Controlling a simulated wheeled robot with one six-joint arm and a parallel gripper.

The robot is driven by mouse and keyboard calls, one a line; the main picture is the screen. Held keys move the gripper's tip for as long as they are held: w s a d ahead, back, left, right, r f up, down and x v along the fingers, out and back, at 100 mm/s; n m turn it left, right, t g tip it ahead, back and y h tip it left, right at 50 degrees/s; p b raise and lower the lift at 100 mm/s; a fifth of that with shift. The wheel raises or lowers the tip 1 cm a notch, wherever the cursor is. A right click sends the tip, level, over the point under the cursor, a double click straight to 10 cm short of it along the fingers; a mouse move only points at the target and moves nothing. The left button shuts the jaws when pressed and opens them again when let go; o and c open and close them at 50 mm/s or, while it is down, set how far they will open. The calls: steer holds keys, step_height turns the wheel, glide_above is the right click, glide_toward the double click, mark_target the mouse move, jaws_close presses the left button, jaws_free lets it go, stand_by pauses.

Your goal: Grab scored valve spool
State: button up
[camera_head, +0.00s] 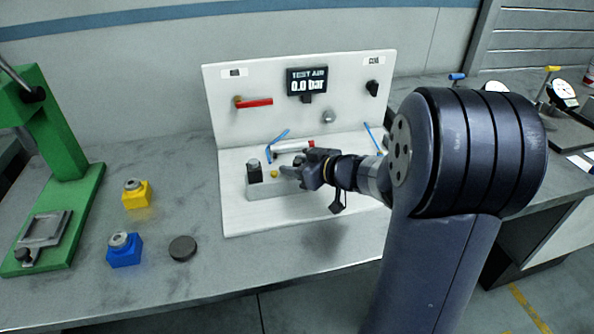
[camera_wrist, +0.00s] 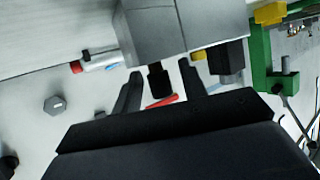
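A grey valve block (camera_head: 262,189) sits on the white base of the test stand in the head view. It also shows at the top of the wrist view (camera_wrist: 210,22). A short dark stub (camera_wrist: 157,82) sticks out of the block's end; it looks like the end of the valve spool, and scoring cannot be made out. My gripper (camera_head: 292,172) is at the block's right end. In the wrist view my gripper (camera_wrist: 160,86) is open, its two fingers on either side of the stub with a gap on each side. The rest of the spool is hidden.
The white panel (camera_head: 225,85) behind carries a red lever (camera_head: 254,102), a display (camera_head: 307,83) reading 0.0 bar and a black knob (camera_head: 372,88). Blue (camera_head: 124,252) and yellow (camera_head: 137,196) blocks, a dark puck (camera_head: 182,248) and a green press (camera_head: 62,150) stand left.

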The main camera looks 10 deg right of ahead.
jaws_close()
steer(key=shift+r, duration=0.15)
